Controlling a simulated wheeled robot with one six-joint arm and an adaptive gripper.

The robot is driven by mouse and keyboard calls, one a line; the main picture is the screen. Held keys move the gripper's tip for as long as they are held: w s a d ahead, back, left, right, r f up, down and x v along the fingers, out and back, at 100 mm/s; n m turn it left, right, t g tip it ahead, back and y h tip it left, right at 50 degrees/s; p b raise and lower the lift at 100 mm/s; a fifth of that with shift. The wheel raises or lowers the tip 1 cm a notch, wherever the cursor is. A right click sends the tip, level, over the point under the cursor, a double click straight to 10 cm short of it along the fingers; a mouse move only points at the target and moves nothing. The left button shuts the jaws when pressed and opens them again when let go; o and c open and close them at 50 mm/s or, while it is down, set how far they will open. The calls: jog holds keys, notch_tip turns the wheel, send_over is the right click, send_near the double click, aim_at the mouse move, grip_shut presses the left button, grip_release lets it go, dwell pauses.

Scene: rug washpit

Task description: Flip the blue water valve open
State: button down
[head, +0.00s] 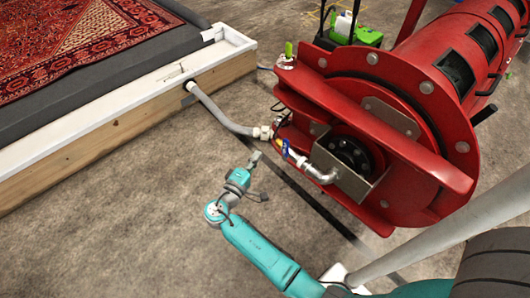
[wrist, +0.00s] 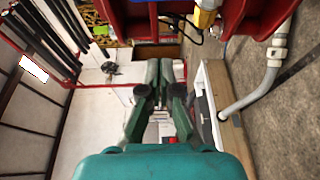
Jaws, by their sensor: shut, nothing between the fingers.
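The blue water valve (head: 286,149) shows as a small blue lever on the metal pipe at the front of the red machine. A yellow part sits beside it. The lever is too small for me to read its exact angle. My gripper (head: 255,158) is to the left of the valve and a little lower in the head view, apart from it. In the wrist view my gripper (wrist: 166,64) is shut and empty, pointing away from the camera. I cannot make out the blue lever clearly in the wrist view.
The red drum machine (head: 415,120) fills the right side. A grey hose (head: 222,118) runs from its white fitting to the wood-sided wash pit (head: 130,124), where a patterned rug (head: 80,40) lies. A green machine (head: 345,30) stands behind. Concrete floor (head: 110,230) is clear at front left.

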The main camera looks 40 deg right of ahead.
aim_at(286, 147)
jog(key=d, duration=0.8)
jog(key=shift+s+d, duration=0.35)
jog(key=shift+s, duration=0.15)
jog(key=s+m, duration=0.1)
jog(key=m, duration=0.1)
jog(key=s+m+h, duration=0.1)
jog(key=m, duration=0.1)
jog(key=shift+s, duration=0.4)
jog(key=s+f+m+g+h, duration=0.3)
jog(key=s+f+m+g, duration=0.1)
jog(key=m, duration=1)
jog(key=shift+s+d+f+h, duration=0.15)
jog(key=shift+s+f+h, duration=0.25)
jog(key=shift+s+f, duration=0.75)
jog(key=shift+s, duration=0.35)
